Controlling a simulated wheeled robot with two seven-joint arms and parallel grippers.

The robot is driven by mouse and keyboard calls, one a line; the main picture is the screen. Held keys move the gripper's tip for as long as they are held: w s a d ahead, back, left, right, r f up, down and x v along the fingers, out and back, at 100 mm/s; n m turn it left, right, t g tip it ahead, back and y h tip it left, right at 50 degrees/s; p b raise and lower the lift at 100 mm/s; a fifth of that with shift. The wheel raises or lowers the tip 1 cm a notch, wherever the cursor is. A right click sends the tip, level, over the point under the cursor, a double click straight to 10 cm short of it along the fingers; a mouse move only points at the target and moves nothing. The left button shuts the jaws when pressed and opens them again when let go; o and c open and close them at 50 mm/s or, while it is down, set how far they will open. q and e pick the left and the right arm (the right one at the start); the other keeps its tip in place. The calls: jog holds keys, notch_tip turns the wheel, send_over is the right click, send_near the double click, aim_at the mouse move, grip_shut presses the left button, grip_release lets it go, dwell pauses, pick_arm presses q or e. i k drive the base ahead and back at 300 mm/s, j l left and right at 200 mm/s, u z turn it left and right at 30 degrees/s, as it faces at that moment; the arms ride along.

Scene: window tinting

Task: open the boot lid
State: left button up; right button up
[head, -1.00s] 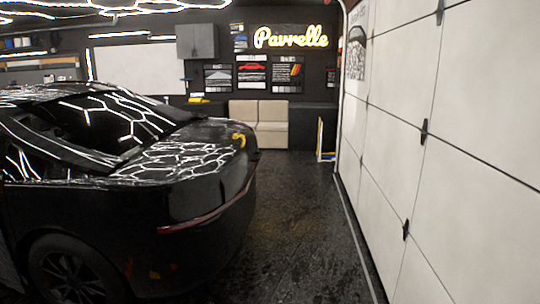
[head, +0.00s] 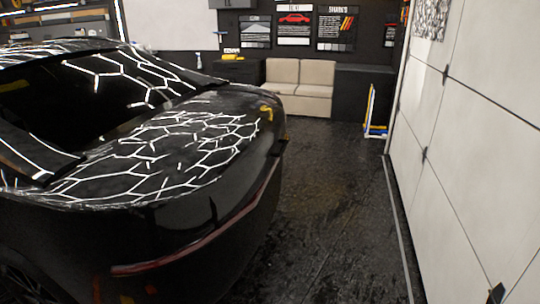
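A black car stands at the left in the head view with its rear toward the right. Its boot lid (head: 165,150) is shut and mirrors the hexagonal ceiling lights. The dark rear window (head: 110,85) lies beyond it to the left. A red tail-light strip (head: 205,240) runs across the rear below the lid's edge. A small yellow item (head: 267,112) rests on the far rear corner of the lid. Neither of my grippers is in view.
A pale panelled garage door (head: 470,140) borders the right side. Dark floor (head: 330,215) between car and door is clear. A beige sofa (head: 299,85) stands at the back, with a blue and yellow frame (head: 375,115) leaning to its right.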

aim_at(238, 137)
jog(key=i+l+u, duration=0.2)
jog(key=u, duration=0.25)
jog(key=i+l+u, duration=0.25)
jog(key=u, duration=0.15)
jog(key=i+l+u, duration=0.15)
jog(key=l+u, duration=0.3)
jog(key=i+l+u, duration=0.1)
jog(key=l, duration=0.4)
jog(key=i+l+u, duration=0.15)
jog(key=l, duration=0.4)
jog(key=i+l+u, duration=0.1)
jog(key=l, duration=0.4)
jog(key=i+l+u, duration=0.1)
jog(key=l, duration=0.45)
jog(key=i+l+u, duration=0.1)
jog(key=l, duration=0.45)
jog(key=i+l, duration=0.1)
jog(key=l, duration=1)
jog(key=i+l, duration=0.15)
jog(key=l, duration=0.4)
